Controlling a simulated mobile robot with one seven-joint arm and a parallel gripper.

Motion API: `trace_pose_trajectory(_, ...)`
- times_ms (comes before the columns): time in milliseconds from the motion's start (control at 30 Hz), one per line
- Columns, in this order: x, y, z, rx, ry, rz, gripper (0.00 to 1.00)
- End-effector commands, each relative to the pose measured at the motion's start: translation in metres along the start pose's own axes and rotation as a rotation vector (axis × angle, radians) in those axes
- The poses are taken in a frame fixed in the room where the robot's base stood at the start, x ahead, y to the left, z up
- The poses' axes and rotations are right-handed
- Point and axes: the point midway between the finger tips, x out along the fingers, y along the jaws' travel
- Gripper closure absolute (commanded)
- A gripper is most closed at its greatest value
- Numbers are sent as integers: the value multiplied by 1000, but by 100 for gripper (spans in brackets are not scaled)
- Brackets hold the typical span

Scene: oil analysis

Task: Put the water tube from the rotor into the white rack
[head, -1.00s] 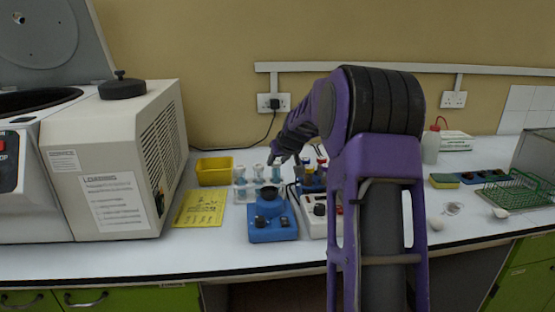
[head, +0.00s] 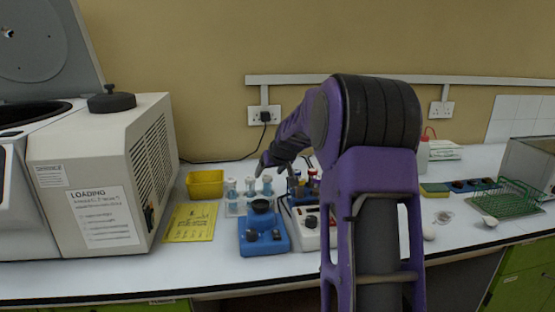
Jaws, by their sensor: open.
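The white rack (head: 235,208) stands on the bench left of the middle, with several pale-blue tubes (head: 250,187) upright in it. The large centrifuge (head: 100,180) is at the left with its lid raised. Its dark opening (head: 30,115) shows only at the rim, so the rotor and any water tube inside are hidden. My gripper (head: 262,172) is open, just above and behind the right end of the rack. Its fingers are small and dark here, and I cannot tell whether they touch a tube.
A yellow bin (head: 205,184) and yellow sheet (head: 190,223) lie left of the rack. A blue device (head: 264,236) and white device (head: 306,230) stand in front. A green wire rack (head: 508,200) is far right. The bench front is clear.

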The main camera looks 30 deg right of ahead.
Motion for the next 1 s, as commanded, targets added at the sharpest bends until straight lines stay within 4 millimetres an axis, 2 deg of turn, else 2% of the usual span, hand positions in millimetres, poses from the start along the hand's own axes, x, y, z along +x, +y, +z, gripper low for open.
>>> trace_pose_trajectory(400, -101, 0, -1, 0, 3, 3, 25)
trace_pose_trajectory(600, -138, 0, -1, 0, 2, 2, 25)
trace_pose_trajectory(800, -156, 0, 0, 0, 0, 1, 25)
trace_pose_trajectory(1000, -158, 0, -1, -2, 2, 1, 25)
